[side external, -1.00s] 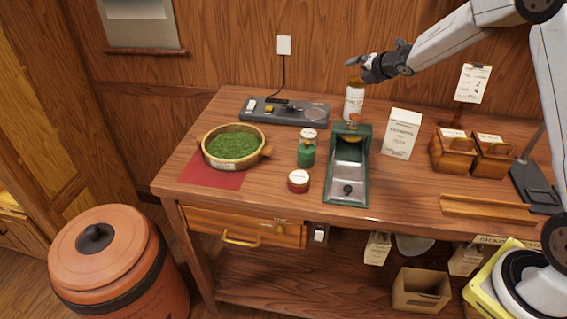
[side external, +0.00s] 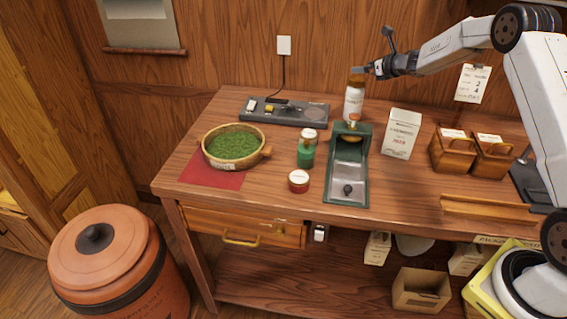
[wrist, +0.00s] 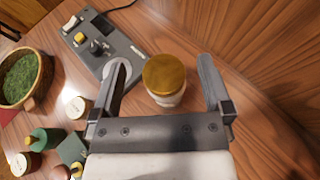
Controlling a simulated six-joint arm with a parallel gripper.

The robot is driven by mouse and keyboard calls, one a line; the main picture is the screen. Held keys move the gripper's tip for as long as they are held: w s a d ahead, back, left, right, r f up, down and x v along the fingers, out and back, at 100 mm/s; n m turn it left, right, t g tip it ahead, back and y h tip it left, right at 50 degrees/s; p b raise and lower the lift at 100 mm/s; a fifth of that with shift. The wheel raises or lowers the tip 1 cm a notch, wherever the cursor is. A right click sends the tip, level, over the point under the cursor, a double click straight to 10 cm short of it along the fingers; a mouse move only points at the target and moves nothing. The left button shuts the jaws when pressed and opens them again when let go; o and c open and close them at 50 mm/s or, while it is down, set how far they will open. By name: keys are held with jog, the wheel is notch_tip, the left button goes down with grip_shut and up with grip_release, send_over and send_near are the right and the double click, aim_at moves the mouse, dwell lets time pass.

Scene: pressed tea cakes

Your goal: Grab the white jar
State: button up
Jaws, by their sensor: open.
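The white jar (side external: 353,104) stands upright at the back of the table, with a brown-gold lid and a printed label. In the wrist view, the jar (wrist: 167,98) shows from above, its lid between the two fingers with a gap on each side. My gripper (side external: 362,70) is open and empty, at about lid height in the side view. The gripper (wrist: 163,70) has its fingers on either side of the lid in the wrist view. I cannot tell how far down the fingers reach beside the jar.
A green press (side external: 348,165) stands just in front of the jar. A white carton (side external: 402,134) is to its right, and a grey scale-like device (side external: 285,111) to its left. A green bottle (side external: 306,153), small jars and a bowl of green leaves (side external: 235,146) stand further left. The wooden wall is behind.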

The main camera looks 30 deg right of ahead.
aim_at(363, 84)
jog(key=shift+f, duration=1.1)
jog(key=shift+f, duration=0.1)
notch_tip(363, 84, down, 4)
jog(key=shift+r, duration=0.25)
jog(key=shift+x, duration=1.45)
jog(key=shift+r, duration=0.1)
jog(key=shift+c, duration=0.2)
jog(key=shift+r, duration=0.1)
grip_shut()
